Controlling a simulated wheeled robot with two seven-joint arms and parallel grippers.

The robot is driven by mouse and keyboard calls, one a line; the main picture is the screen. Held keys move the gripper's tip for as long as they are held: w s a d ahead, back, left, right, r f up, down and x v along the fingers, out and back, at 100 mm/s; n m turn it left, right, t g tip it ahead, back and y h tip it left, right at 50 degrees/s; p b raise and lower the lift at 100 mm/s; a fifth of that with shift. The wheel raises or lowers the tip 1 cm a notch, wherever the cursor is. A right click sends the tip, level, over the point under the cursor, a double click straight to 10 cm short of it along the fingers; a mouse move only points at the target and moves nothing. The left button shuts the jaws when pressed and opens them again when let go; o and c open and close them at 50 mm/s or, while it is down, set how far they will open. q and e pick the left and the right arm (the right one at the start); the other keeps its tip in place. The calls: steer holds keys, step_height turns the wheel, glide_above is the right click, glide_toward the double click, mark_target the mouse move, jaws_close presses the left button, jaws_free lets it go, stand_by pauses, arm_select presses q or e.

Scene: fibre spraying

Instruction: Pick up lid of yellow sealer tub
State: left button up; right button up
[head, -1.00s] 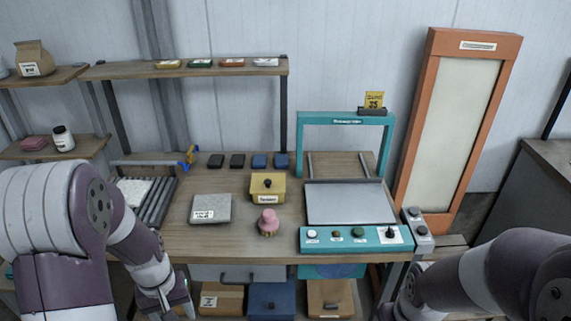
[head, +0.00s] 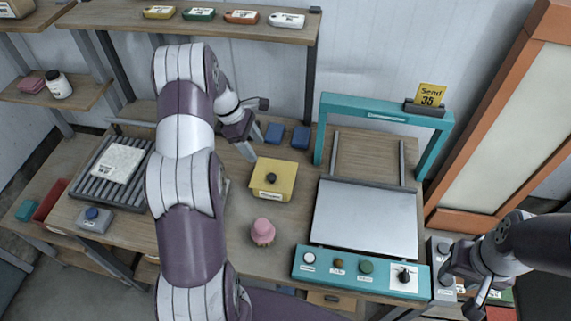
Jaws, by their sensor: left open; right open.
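The yellow sealer tub (head: 270,192) stands on the workbench, left of the sealing machine. Its yellow lid (head: 274,178) is on top, with a dark round knob in the middle. My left gripper (head: 254,147) is open and empty, above the bench just behind and to the left of the tub, apart from it. My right gripper (head: 476,300) is open and low at the right, beyond the bench's front right corner.
A pink-topped object (head: 263,232) stands in front of the tub. The teal-framed machine (head: 361,275) is to the right. Blue blocks (head: 300,137) lie behind the tub. A roller rack (head: 108,170) is at the left. A shelf (head: 220,29) spans the back.

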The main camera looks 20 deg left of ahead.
mark_target(271, 176)
arm_select(q)
steer(key=p+x, duration=0.1)
steer(key=x, duration=0.1)
steer(key=p+x, duration=0.1)
steer(key=x, duration=0.4)
steer(key=shift+s+d+p, duration=0.1)
steer(key=shift+s+p, duration=0.15)
steer(key=shift+p, duration=0.15)
steer(key=x, duration=0.1)
steer(key=p+x, duration=0.2)
steer(key=x, duration=0.1)
steer(key=shift+s+d, duration=0.1)
steer(key=shift+s, duration=0.15)
steer(key=shift+f, duration=0.4)
steer(key=shift+w, duration=0.1)
arm_select(e)
steer(key=r, duration=0.5)
steer(key=shift+s+a+r, duration=0.1)
steer(key=shift+s+r, duration=0.25)
steer(key=shift+s, duration=0.05)
arm_select(q)
steer(key=c, duration=0.4)
steer(key=shift+d, duration=0.1)
steer(key=c, duration=0.5)
jaws_close()
